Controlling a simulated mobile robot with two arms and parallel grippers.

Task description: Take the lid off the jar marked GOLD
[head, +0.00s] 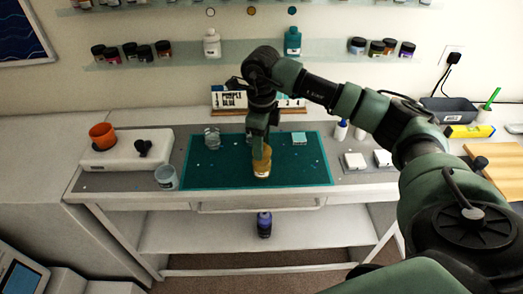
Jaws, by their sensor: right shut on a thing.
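A gold-coloured jar (261,168) stands upright on the teal mat (205,170), near its front edge. It has a pale label low on its front, too small to read. My right gripper (262,148) reaches down from above and is shut at the top of this jar, where the lid sits. The fingers hide most of the lid, so I cannot see whether it is loose from the jar. My left gripper is not in view.
A clear cup (212,138) stands at the back of the mat and a pale cup (166,178) left of it. A sign (232,100) stands behind. The mat's right side is mostly clear.

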